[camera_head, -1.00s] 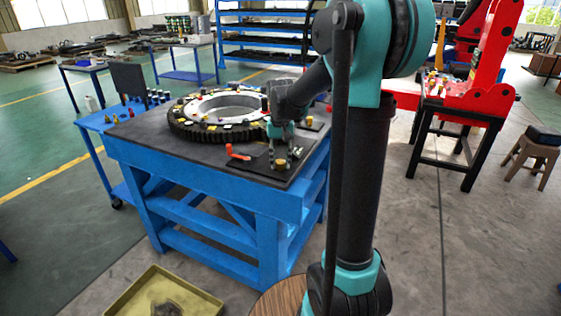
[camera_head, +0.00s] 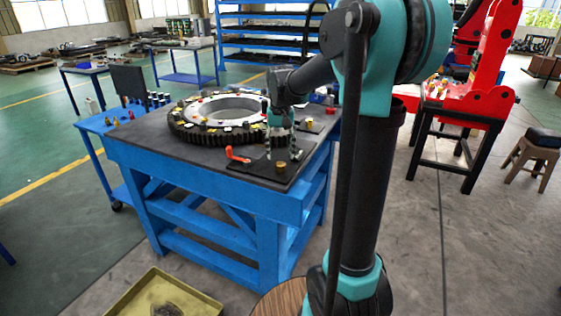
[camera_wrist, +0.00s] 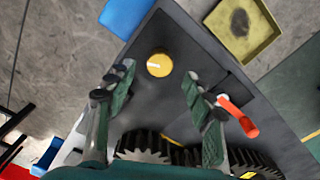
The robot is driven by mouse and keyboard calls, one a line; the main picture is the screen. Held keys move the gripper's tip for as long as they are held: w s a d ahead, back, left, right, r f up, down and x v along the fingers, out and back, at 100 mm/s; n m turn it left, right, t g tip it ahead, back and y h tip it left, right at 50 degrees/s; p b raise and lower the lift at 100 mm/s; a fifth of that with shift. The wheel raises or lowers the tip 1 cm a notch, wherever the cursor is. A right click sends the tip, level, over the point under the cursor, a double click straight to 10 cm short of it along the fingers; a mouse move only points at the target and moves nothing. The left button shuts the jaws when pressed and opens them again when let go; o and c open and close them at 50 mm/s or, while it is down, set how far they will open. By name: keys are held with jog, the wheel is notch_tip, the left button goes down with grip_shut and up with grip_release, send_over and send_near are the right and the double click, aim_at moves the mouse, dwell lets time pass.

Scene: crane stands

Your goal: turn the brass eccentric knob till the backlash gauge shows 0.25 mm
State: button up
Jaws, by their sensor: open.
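The brass knob (camera_head: 281,166) stands on the dark plate at the near right corner of the table. In the wrist view the knob (camera_wrist: 158,63) shows as a round yellow cap with a small pale mark, ahead of the fingertips and roughly midway between them. My gripper (camera_head: 281,157) is open and empty, a little behind and above the knob in the head view. Its two green-padded fingers (camera_wrist: 157,76) are spread wide and appear clear of the knob. I cannot make out the backlash gauge or any reading.
An orange-red lever (camera_head: 237,154) lies left of the knob and shows beside the right finger in the wrist view (camera_wrist: 239,117). A large toothed ring (camera_head: 184,130) with small parts on it fills the table's middle. A yellow tray (camera_head: 122,309) lies on the floor in front.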

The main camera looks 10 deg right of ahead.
aim_at(281, 163)
notch_tip(281, 163, up, 7)
jog(key=shift+r, duration=0.15)
dwell(0.4)
jog(key=s+d+f, duration=0.1)
jog(key=s+f, duration=0.2)
jog(key=f, duration=0.1)
jog(key=s+f+t, duration=0.1)
jog(key=s+f, duration=0.3)
jog(key=s+d+f+n+t, duration=0.1)
jog(key=s+f, duration=0.3)
jog(key=shift+d+f, duration=0.15)
jog(key=shift+d, duration=0.15)
jog(key=s+d+f+t, duration=0.1)
jog(key=s+f+t, duration=0.1)
jog(key=s+f, duration=0.7)
jog(key=shift+s+d+f+n, duration=0.2)
jog(key=shift+s+f+n, duration=0.15)
jog(key=shift+s, duration=0.65)
jog(key=shift+r, duration=0.1)
